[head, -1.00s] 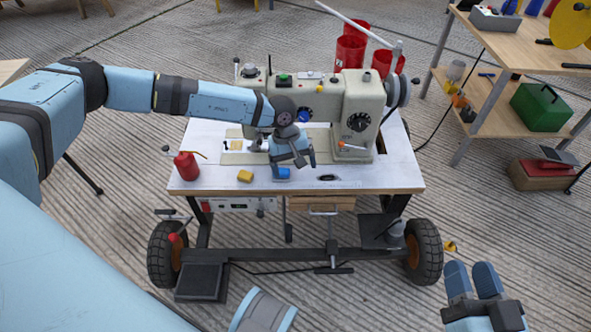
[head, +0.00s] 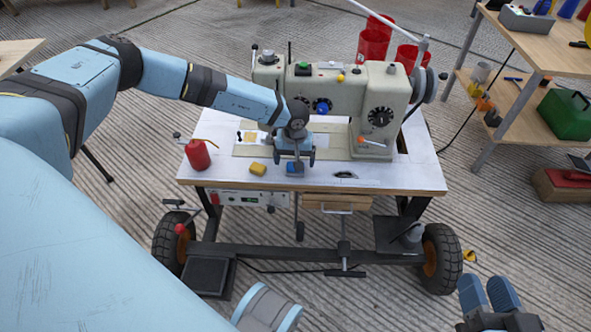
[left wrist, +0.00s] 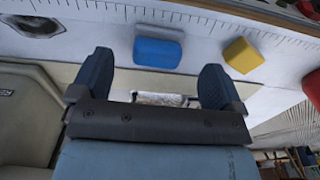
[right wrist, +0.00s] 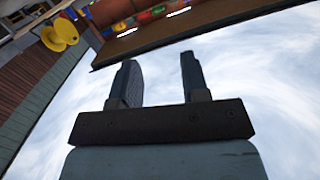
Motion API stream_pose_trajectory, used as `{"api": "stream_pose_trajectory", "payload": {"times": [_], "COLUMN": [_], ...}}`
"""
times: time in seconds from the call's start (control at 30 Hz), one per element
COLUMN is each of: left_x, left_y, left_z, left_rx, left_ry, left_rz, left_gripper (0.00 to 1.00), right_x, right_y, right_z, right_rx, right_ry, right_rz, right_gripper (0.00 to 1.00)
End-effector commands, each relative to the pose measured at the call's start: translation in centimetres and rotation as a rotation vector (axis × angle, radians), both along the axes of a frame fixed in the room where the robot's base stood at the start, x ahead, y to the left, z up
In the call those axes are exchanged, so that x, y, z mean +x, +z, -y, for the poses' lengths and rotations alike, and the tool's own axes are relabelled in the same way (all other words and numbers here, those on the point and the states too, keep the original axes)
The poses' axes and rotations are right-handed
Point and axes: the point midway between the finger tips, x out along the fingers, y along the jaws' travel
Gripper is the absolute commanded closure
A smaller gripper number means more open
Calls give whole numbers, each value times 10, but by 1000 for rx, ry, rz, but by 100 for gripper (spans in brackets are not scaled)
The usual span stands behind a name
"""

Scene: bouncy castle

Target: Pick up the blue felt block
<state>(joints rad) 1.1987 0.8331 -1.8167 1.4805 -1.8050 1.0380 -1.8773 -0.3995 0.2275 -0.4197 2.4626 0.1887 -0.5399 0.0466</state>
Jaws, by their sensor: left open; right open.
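The blue felt block (head: 294,169) lies on the white top of the sewing table (head: 400,183), near its front edge. In the left wrist view the blue block (left wrist: 158,53) lies ahead of the fingertips, between their lines and apart from them. My left gripper (head: 294,158) is above the table at the block and partly hides it in the head view; its open fingers (left wrist: 155,72) hold nothing. My right gripper (head: 489,292) is open and empty, low at the right, away from the table; its fingers also show in the right wrist view (right wrist: 158,75).
A yellow block (head: 258,168) lies just left of the blue one. A red oil can (head: 198,154) stands at the table's left. The sewing machine (head: 378,105) rises behind and right of my left gripper. A wooden shelf (head: 515,95) stands at the right.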

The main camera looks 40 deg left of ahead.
Motion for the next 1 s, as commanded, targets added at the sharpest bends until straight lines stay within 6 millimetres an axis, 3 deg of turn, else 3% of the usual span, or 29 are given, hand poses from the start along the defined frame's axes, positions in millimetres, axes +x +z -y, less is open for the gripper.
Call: {"api": "stream_pose_trajectory", "payload": {"times": [0.07,0.2,0.5,0.73,1.0], "left_x": [-1,-1,-1,-2,-1], "left_y": [-17,-38,-42,-42,-42], "left_z": [2,3,3,3,3], "left_rx": [0,0,0,0,0], "left_ry": [-1,0,0,0,0], "left_rz": [0,0,-1,-1,-1], "left_gripper": [6,6,6,59,60], "right_x": [3,11,13,12,12], "right_y": [-8,-4,1,0,0], "right_z": [2,6,8,8,7], "right_rx": [-21,-67,-86,-85,-82], "right_ry": [1,-1,-2,-1,-2], "right_rz": [24,109,142,136,135], "right_gripper": [58,58,58,58,58]}}
